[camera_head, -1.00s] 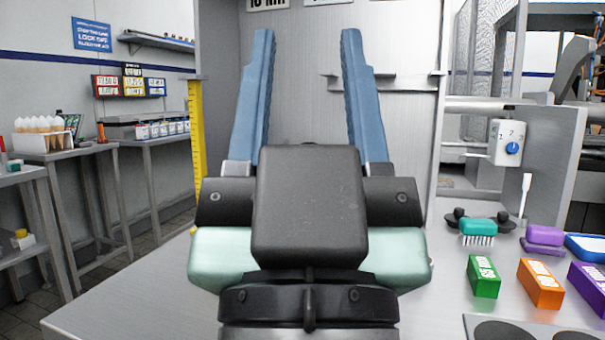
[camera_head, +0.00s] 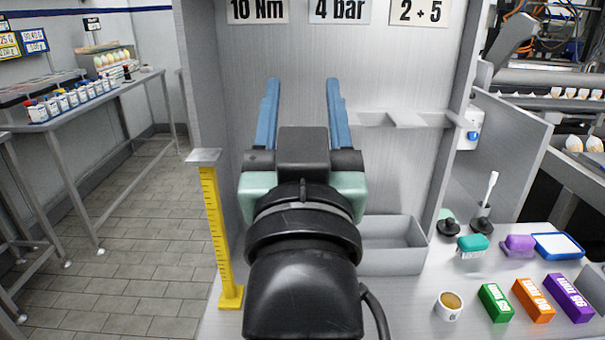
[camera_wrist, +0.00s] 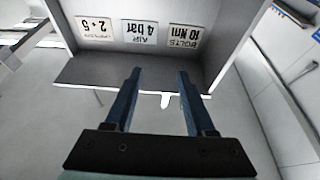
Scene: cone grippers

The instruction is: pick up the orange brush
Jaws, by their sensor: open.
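I see no orange brush in either view. The one orange thing on the bench is a labelled block (camera_head: 533,300) at the lower right of the head view, between a green block (camera_head: 495,302) and a purple block (camera_head: 569,297). A teal brush (camera_head: 472,245) and a purple brush-like piece (camera_head: 517,244) lie behind them. My gripper (camera_head: 302,80) has its blue fingers apart and empty, raised before the grey back panel, left of these things. The fingers also show in the wrist view (camera_wrist: 160,72), with nothing between them.
A grey bin (camera_head: 392,262) stands right of my arm, and a small cup (camera_head: 449,306) in front of it. A yellow ruler post (camera_head: 222,240) stands at left. A blue-rimmed tray (camera_head: 559,246) lies at far right. A small shelf (camera_head: 400,120) juts from the panel.

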